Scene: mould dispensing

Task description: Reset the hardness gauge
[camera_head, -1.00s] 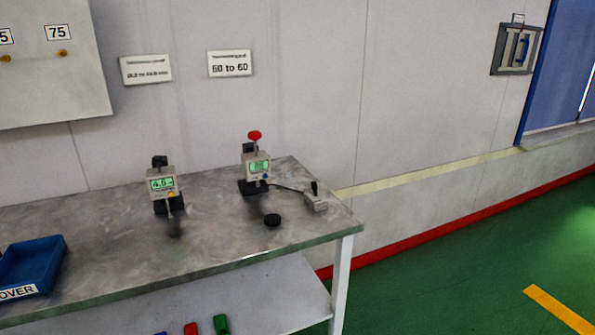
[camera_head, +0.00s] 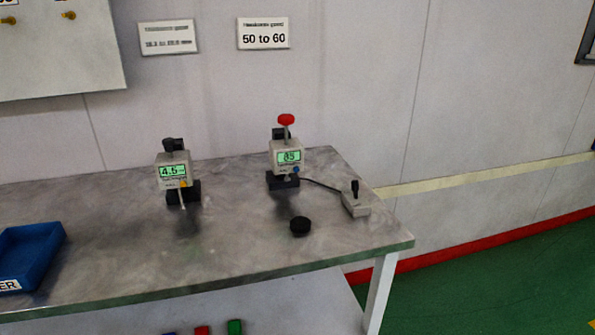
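The gauge with the red knob (camera_head: 286,157) stands upright on the metal table, below the "50 to 60" sign. Its green display appears to read 85, though the digits are small. A blue button sits at the lower right of its face. A cable runs from it to a small grey box with a black lever (camera_head: 355,203). A second gauge (camera_head: 174,170), with a black top and a yellow button, stands to its left and reads about 4.5. Neither of my grippers is in view.
The metal table (camera_head: 240,245) has a round black disc (camera_head: 300,226) in front of the red-knobbed gauge. A blue tray (camera_head: 32,255) sits at the left. The "50 to 60" sign (camera_head: 264,33) hangs on the wall. Green floor is open at the right.

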